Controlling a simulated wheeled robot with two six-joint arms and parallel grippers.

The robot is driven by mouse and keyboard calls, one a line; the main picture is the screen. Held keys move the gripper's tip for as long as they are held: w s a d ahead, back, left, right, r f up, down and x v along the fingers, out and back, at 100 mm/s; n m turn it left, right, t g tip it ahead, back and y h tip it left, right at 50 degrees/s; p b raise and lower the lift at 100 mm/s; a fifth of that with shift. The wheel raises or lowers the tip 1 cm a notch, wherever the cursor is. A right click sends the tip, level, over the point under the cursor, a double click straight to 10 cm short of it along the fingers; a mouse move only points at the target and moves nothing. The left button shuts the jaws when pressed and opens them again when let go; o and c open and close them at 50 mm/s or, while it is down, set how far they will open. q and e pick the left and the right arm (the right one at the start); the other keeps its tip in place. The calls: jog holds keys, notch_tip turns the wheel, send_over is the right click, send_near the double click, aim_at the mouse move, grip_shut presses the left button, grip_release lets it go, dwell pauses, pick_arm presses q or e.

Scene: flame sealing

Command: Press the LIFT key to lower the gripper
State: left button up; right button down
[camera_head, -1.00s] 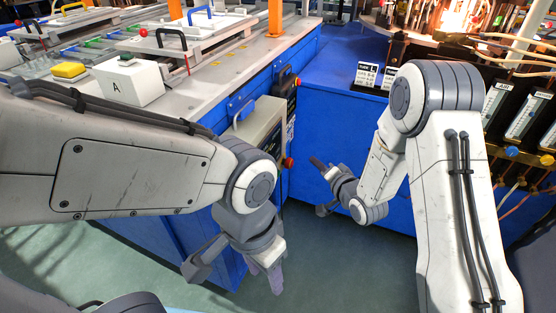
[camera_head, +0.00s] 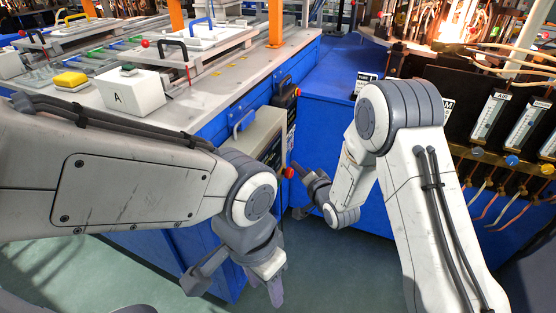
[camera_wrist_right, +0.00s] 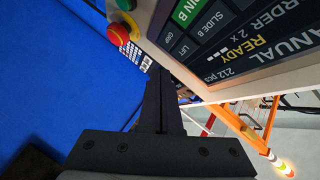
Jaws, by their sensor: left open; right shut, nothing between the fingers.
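The control panel's screen (camera_wrist_right: 245,45) shows at the top of the right wrist view, turned sideways, with the lines MANUAL and READY. The LIFT key (camera_wrist_right: 183,47) is on its left part, beside SLIDE B. My right gripper (camera_wrist_right: 163,72) is shut and empty; its fingertips appear just below the panel's edge, and I cannot tell whether they touch it. In the head view the panel's beige housing (camera_head: 262,122) stands on the blue bench's side, its screen mostly hidden. My right gripper (camera_head: 301,178) is beside it there. My left gripper (camera_head: 236,285) is open and empty, low over the floor.
A red stop button (camera_wrist_right: 118,34) sits on the panel's edge near my right fingers; it also shows in the head view (camera_head: 288,173). A white box marked A (camera_head: 130,92) stands on the bench at left. The blue cabinet (camera_head: 335,120) is behind my right gripper.

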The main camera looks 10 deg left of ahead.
aim_at(280, 158)
jog(key=shift+w+a, duration=0.2)
jog(key=shift+a, duration=0.4)
jog(key=shift+w+a, duration=0.2)
jog(key=shift+a, duration=0.4)
jog(key=shift+a, duration=0.1)
dwell(1.1)
jog(key=shift+w+a, duration=0.15)
jog(key=shift+a, duration=0.15)
jog(key=shift+a+b, duration=0.3)
dwell(0.6)
jog(key=shift+d, duration=0.7)
jog(key=shift+s+d, duration=0.3)
jog(key=shift+d, duration=0.5)
jog(key=shift+s+d, duration=0.35)
jog(key=shift+d, duration=0.45)
jog(key=shift+s+d, duration=0.3)
jog(key=shift+d, duration=0.5)
jog(key=shift+r, duration=0.1)
